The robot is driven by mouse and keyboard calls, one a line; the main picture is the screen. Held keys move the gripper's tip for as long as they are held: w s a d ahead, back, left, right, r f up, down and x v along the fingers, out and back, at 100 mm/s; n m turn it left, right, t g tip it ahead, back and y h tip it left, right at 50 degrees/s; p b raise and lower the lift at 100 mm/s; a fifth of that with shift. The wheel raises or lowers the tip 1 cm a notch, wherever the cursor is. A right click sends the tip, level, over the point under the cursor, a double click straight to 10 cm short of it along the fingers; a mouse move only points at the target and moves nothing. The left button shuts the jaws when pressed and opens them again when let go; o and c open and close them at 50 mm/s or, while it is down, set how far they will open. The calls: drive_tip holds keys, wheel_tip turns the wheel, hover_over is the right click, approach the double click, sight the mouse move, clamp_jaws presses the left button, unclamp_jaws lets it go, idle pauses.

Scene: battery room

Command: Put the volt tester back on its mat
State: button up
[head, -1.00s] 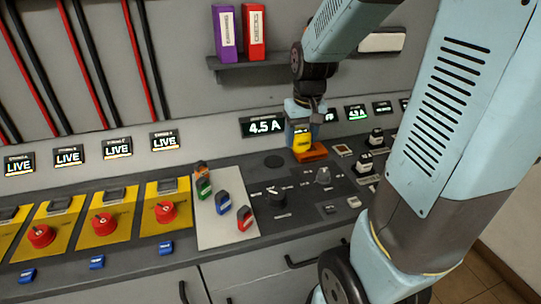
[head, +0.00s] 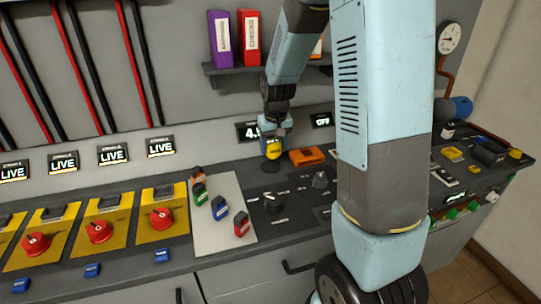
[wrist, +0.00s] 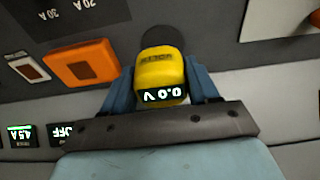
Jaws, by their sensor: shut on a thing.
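The volt tester (head: 274,151) is a small yellow block just above the sloped console. In the wrist view the tester (wrist: 160,77) shows "0.0 V" and sits between the blue fingers of my gripper (wrist: 162,85). My gripper (head: 272,143) is shut on it. A dark round mat (head: 268,168) lies on the console just below the tester in the head view. The tester's height above the console is hard to tell.
An orange block (head: 308,156) lies right of the tester on the console. A black knob (head: 272,204) and a grey knob (head: 320,180) stand in front. A pale panel (head: 207,238) with coloured tags is on the left. A shelf with binders (head: 250,38) hangs above.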

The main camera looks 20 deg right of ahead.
sight(271, 155)
drive_tip(key=shift+w+a+f, duration=0.15)
drive_tip(key=shift+w+f, duration=0.5)
drive_tip(key=shift+f, duration=0.2)
wheel_tip(271, 155, down, 3)
drive_tip(key=shift+w+f, duration=0.1)
drive_tip(key=o, duration=0.9)
drive_tip(key=shift+o, duration=0.2)
